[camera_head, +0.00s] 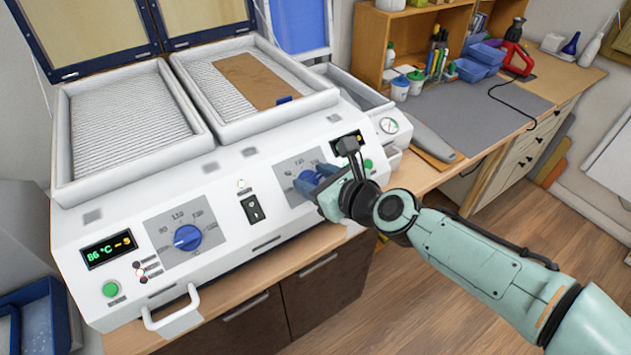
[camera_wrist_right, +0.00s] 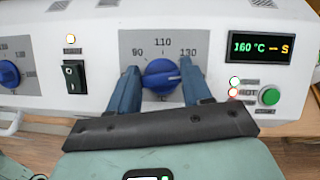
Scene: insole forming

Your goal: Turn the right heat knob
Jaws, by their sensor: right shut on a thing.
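The right heat knob is blue and round on a grey dial plate marked 90, 110, 130. It shows in the right wrist view (camera_wrist_right: 161,74), and partly behind my gripper in the head view (camera_head: 308,176). My right gripper (camera_head: 320,184) reaches it from the front, and its two blue fingers (camera_wrist_right: 158,78) are closed on the knob's left and right sides. The right display (camera_wrist_right: 259,47) reads 160 °C with a dash and an S. My left gripper is in neither view.
The left heat knob (camera_head: 187,237), a black switch (camera_head: 253,209) and a green button (camera_head: 110,289) share the white front panel. The left display (camera_head: 106,249) reads 86 °C. A brown sheet (camera_head: 252,80) lies in the open right tray. A handle (camera_head: 172,308) juts out front left.

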